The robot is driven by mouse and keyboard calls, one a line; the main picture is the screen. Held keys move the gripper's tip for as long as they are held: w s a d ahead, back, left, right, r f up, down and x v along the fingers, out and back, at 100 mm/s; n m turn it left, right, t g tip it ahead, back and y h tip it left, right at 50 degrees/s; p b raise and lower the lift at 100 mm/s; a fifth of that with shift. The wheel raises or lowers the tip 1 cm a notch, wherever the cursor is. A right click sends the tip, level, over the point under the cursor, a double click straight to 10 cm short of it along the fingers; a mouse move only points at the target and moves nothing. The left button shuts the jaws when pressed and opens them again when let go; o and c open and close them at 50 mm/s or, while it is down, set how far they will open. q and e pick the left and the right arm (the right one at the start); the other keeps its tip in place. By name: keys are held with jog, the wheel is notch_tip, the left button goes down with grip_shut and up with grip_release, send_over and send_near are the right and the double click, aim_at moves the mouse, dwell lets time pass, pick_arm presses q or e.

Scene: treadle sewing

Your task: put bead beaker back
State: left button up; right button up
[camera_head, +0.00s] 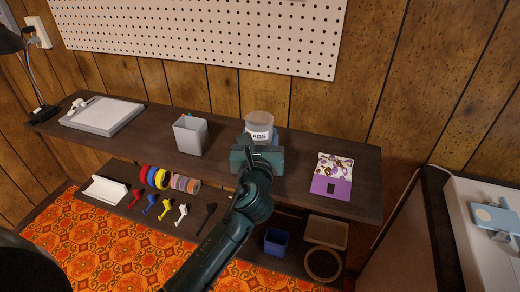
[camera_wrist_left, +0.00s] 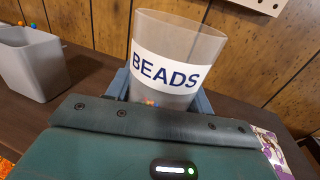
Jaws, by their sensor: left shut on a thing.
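The bead beaker (camera_head: 259,122) is a clear, frosted cup with a white label. In the left wrist view the beaker (camera_wrist_left: 172,62) stands between the fingers, its label reads BEADS, and a few coloured beads show low inside. My left gripper (camera_head: 260,142) is at the shelf, shut on the beaker; its fingers (camera_wrist_left: 160,92) show on both sides of the cup. The beaker looks upright over the dark upper shelf (camera_head: 222,170). Its base is hidden behind my gripper, so I cannot tell whether it touches the shelf. My right gripper is not in view.
A grey square cup (camera_head: 190,136) stands left of the beaker. A purple patterned packet (camera_head: 331,180) lies to the right. A white tray-like board (camera_head: 103,116) is at the far left. Below are tape rolls (camera_head: 162,178) and a blue bin (camera_head: 277,242). The pegboard wall (camera_head: 210,30) rises behind.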

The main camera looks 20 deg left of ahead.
pick_arm(q)
notch_tip(320, 180, down, 2)
jog(key=shift+f, duration=0.1)
jog(key=shift+f+b, duration=0.25)
jog(key=shift+b, duration=0.1)
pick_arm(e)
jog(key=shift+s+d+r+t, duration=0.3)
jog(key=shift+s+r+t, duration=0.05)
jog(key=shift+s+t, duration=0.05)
pick_arm(q)
jog(key=shift+f, duration=0.2)
jog(key=o, duration=1)
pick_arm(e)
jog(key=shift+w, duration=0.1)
